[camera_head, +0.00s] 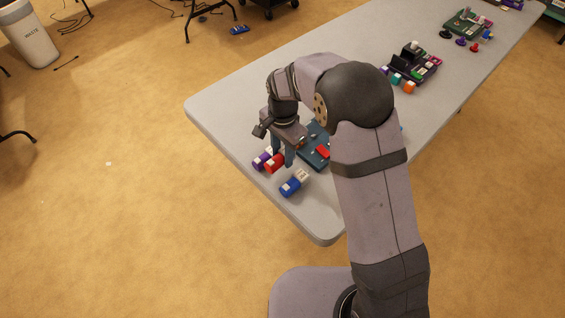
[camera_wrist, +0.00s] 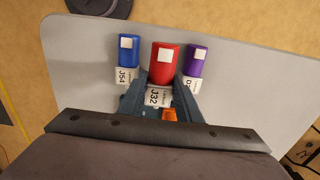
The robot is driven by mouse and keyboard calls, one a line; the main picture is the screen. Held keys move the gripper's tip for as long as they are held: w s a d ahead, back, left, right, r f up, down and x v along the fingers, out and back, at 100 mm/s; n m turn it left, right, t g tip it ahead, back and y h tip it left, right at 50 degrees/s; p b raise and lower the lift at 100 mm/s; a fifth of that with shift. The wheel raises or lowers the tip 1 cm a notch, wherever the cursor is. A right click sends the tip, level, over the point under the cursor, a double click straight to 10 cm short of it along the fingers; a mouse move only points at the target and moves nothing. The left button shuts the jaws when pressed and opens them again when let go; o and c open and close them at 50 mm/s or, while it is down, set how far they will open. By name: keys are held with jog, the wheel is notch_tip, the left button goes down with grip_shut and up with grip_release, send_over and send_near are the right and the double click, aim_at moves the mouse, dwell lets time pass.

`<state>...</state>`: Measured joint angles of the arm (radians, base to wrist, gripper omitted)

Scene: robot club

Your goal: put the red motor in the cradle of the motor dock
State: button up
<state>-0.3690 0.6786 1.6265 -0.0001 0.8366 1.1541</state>
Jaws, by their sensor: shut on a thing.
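The red motor (camera_head: 273,163) lies near the table's left front edge. In the wrist view the red motor (camera_wrist: 163,65) has a white square on its body and a white label reading J32 at the near end. My gripper (camera_head: 283,157) is shut on the red motor; in the wrist view my gripper (camera_wrist: 161,100) has one finger on each side of its labelled end. I cannot tell whether the motor touches the table. A dark blue dock (camera_head: 312,156) with a red part on it is just right of the gripper. My arm hides much of it, and its cradle cannot be made out.
A purple motor (camera_head: 261,161) and a blue motor (camera_head: 290,187) lie on either side of the red one, close to the fingers. The grey table (camera_head: 235,100) is clear to the left. Other dark docks (camera_head: 412,64) with small coloured parts stand farther back.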

aim_at(283, 150)
notch_tip(283, 150, up, 4)
jog(key=shift+r+b, duration=0.15)
jog(key=shift+b, duration=0.15)
jog(key=shift+w+d+r+p, duration=0.1)
jog(key=shift+w+r+p, duration=0.15)
jog(key=shift+w, duration=0.4)
jog(key=w+d+p, duration=0.1)
jog(key=w, duration=0.1)
jog(key=w+d+p, duration=0.1)
jog(key=w, duration=0.2)
jog(key=w+d+p, duration=0.1)
jog(key=w, duration=0.2)
jog(key=shift+w+d+r, duration=0.1)
jog(key=shift+r, duration=0.05)
jog(key=w+d+f+p, duration=0.1)
jog(key=w+d+p, duration=0.3)
jog(key=w+d, duration=0.2)
jog(key=shift+w+d+f, duration=0.3)
jog(key=shift+w+d, duration=0.05)
jog(key=shift+d, duration=0.35)
jog(key=shift+f, duration=0.1)
jog(key=shift+f+b, duration=0.75)
jog(key=shift+f, duration=1.15)
jog(key=shift+f+b, duration=0.3)
jog(key=shift+b, duration=0.7)
jog(key=shift+f+b, duration=0.95)
jog(key=shift+f, duration=0.05)
dwell(0.6)
